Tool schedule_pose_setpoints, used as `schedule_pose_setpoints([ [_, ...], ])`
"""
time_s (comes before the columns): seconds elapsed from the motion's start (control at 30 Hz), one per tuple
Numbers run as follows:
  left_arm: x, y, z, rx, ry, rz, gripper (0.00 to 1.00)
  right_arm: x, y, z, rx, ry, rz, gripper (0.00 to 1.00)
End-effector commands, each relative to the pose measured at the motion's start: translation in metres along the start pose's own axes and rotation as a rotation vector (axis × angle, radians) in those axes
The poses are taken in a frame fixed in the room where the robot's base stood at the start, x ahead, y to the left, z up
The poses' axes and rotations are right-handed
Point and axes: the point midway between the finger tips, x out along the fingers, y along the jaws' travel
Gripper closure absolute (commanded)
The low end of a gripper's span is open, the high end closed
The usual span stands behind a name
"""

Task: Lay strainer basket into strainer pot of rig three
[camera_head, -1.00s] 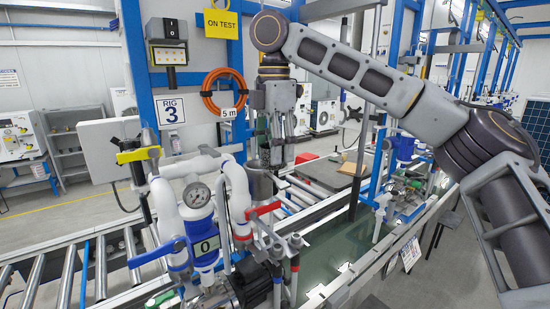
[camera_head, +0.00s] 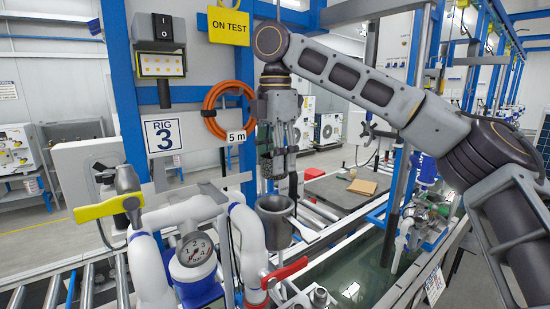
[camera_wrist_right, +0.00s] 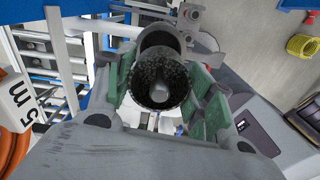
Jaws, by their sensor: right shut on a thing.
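My right gripper (camera_head: 283,160) comes down from above and is shut on the strainer basket (camera_head: 266,170), a dark mesh cylinder partly hidden by the fingers. The strainer pot (camera_head: 275,207) is an open grey cup on the pipework of rig three, just below the basket. The basket is above the pot's rim, and I cannot tell whether they touch. In the right wrist view the round basket (camera_wrist_right: 160,82) sits between the green finger pads, with a central stem. The pot's round rim (camera_wrist_right: 160,38) shows behind it, offset toward the top. My left gripper is not in view.
A red lever (camera_head: 284,270) and a pressure gauge (camera_head: 195,250) sit near the pot. A yellow lever (camera_head: 103,208) is at left. A coiled orange hose (camera_head: 229,109) hangs behind the gripper, beside the RIG 3 sign (camera_head: 163,135). A grey bench (camera_head: 340,193) lies behind.

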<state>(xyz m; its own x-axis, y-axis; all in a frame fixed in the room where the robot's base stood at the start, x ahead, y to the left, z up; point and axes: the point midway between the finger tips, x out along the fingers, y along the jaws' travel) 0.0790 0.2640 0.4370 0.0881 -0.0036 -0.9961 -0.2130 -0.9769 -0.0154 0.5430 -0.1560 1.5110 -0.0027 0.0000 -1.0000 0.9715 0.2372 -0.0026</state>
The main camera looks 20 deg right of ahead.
Motion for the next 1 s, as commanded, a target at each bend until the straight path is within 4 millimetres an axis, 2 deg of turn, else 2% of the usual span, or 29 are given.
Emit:
schedule_pose_setpoints([
  [0.57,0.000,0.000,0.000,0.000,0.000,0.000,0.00,0.001,0.000,0.000,0.000,0.000,0.000,0.58],
  [1.0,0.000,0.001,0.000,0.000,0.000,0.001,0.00,0.015,0.000,0.000,-0.001,0.000,-0.002,0.58],
])
